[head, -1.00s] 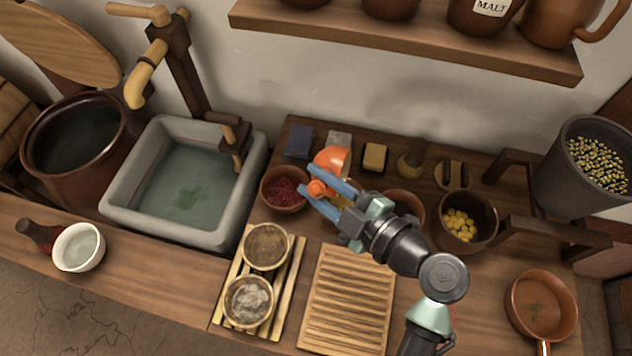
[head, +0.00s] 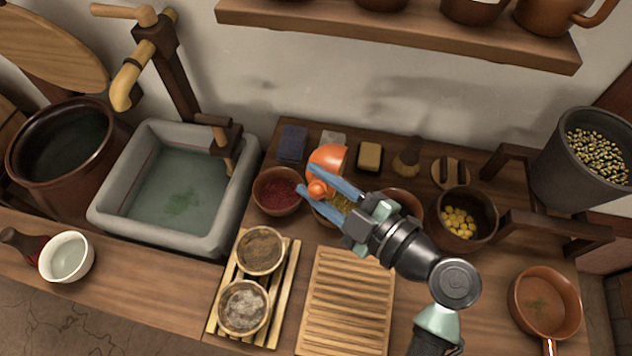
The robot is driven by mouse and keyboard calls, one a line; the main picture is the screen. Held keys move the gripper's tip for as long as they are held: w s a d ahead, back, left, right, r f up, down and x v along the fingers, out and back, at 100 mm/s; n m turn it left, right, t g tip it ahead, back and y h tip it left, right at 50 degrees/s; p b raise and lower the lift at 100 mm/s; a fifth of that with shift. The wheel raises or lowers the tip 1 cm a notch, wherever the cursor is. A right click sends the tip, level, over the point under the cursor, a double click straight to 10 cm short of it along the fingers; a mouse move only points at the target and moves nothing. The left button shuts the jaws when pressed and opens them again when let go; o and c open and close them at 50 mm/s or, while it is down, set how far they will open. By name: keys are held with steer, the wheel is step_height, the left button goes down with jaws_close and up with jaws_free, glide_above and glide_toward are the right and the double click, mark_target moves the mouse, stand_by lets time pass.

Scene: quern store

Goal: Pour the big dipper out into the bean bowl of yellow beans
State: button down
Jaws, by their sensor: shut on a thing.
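My gripper (head: 320,197) is shut on the orange dipper, with the dipper's round knob between its blue fingers. The dipper's cup (head: 326,158) is tipped on its side, just beyond the fingers, and I cannot see into it. A bowl with yellow beans (head: 343,201) lies below the gripper and is largely hidden by it. The cup is over or just behind this bowl's far side; I cannot tell which. A brown pot on the right holds larger yellow pieces (head: 459,222).
A bowl of dark red beans (head: 279,192) stands close on the left. Another brown bowl (head: 403,203) is partly behind the arm. Blocks line the back, including a yellow one (head: 369,156). A slatted board (head: 346,300) lies in front, and a stone sink (head: 165,190) is left.

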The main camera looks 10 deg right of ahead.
steer(key=shift+s+d+r+m+t+y+b, duration=0.1)
steer(key=shift+s+d+m+t+y+b, duration=0.3)
steer(key=shift+b, duration=1.15)
steer(key=shift+s+d+r+t+y+b, duration=0.15)
steer(key=shift+d+t+y+b, duration=0.5)
steer(key=shift+b, duration=0.85)
steer(key=shift+d+g+h, duration=0.1)
steer(key=shift+g+h, duration=0.15)
steer(key=shift+h, duration=0.1)
stand_by(0.7)
steer(key=a+g+h+p, duration=0.1)
steer(key=w+a+n+p, duration=0.1)
steer(key=shift+w+a+g+h, duration=0.1)
steer(key=shift+a+g+h, duration=0.3)
steer(key=w+a+f+n+g+h+p, duration=0.45)
steer(key=a+f+g+h+p, duration=0.55)
steer(key=f+h, duration=0.4)
steer(key=shift+t, duration=0.7)
steer(key=r+p, duration=0.3)
steer(key=w+r+p, duration=0.1)
steer(key=p, duration=0.1)
steer(key=shift+a+r, duration=0.3)
steer(key=shift+a, duration=0.1)
stand_by(0.3)
